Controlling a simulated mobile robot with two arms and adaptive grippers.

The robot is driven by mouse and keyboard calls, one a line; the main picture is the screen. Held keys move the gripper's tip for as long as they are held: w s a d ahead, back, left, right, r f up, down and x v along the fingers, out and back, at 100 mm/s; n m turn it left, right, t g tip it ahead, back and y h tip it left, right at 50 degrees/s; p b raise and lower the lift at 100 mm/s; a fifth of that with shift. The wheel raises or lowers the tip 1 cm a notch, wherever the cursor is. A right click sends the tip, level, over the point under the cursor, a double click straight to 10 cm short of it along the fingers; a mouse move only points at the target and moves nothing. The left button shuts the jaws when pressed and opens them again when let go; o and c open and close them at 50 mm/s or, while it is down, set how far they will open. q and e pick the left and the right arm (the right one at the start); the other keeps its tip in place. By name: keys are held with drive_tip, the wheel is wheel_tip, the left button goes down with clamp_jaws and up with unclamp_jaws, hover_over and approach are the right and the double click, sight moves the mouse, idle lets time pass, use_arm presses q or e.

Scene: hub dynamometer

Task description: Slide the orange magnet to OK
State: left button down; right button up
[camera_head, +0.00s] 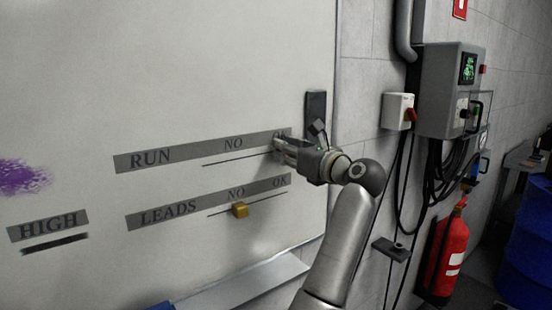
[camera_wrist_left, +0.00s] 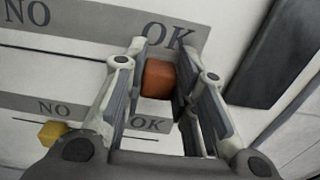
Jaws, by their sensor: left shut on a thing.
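The orange magnet (camera_wrist_left: 158,80) sits on the whiteboard just below the OK label (camera_wrist_left: 168,37) of the RUN row, at the right end of its line. My left gripper (camera_wrist_left: 157,90) is shut on the magnet, with one finger on each side of it. In the head view my left gripper (camera_head: 277,147) reaches the board at the right end of the RUN strip (camera_head: 190,153) and hides the magnet and part of the OK label. My right gripper is not in view.
A yellow magnet (camera_head: 240,210) sits under NO on the LEADS strip (camera_head: 170,213) below. A dark block (camera_head: 316,110) is at the board's right edge. A grey control box (camera_head: 447,90) and a red fire extinguisher (camera_head: 446,250) are at the right wall.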

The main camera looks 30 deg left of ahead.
use_arm(q)
drive_tip(key=shift+w+d+r, duration=0.1)
drive_tip(key=shift+w+r, duration=0.05)
drive_tip(key=shift+r, duration=0.05)
drive_tip(key=c, duration=1.5)
unclamp_jaws()
drive_tip(key=shift+o, duration=1.7)
drive_tip(key=shift+w+d+f, duration=0.1)
drive_tip(key=shift+w+f, duration=0.05)
drive_tip(key=v, duration=0.7)
drive_tip(key=shift+d, duration=0.2)
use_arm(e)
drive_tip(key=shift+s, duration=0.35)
